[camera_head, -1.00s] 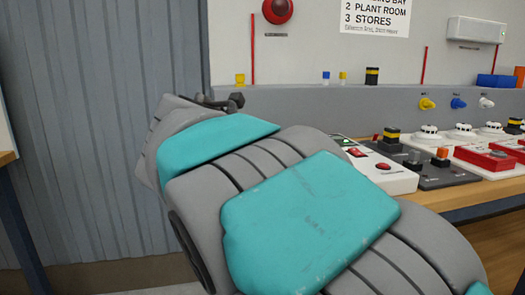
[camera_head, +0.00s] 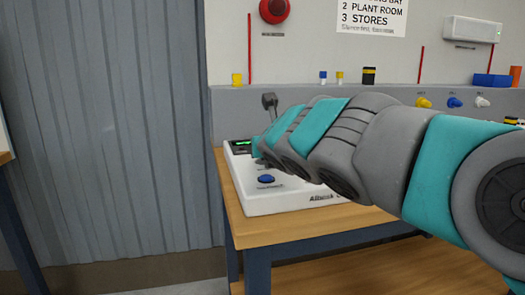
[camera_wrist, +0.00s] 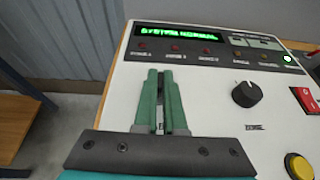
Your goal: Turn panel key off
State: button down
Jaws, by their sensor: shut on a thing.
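The white control panel (camera_wrist: 205,95) fills much of the wrist view; it also shows on the table in the head view (camera_head: 290,203). Its green display (camera_wrist: 178,35) reads "SYSTEM NORMAL". My gripper (camera_wrist: 160,82) reaches over the panel's left part, below the row of lamps. Its two green fingers are close together, shut on what appears to be the panel key. The key itself is hidden between the fingers, so its angle cannot be told. A label below it is mostly covered. In the head view my arm hides much of the panel's top.
Right of my gripper are a black rotary knob (camera_wrist: 247,93), a red rocker switch (camera_wrist: 306,100) and a yellow button (camera_wrist: 299,166). A blue button (camera_head: 266,179) shows near the panel's front. The wooden table (camera_head: 290,230) stands against the grey wall ledge.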

jog(key=shift+n+y, duration=0.3)
jog(key=shift+y, duration=0.1)
jog(key=c, duration=1)
grip_release()
jog(key=v, duration=0.7)
jog(key=shift+s+d+r, duration=0.1)
jog(key=shift+s+r, duration=0.1)
jog(key=shift+s, duration=0.15)
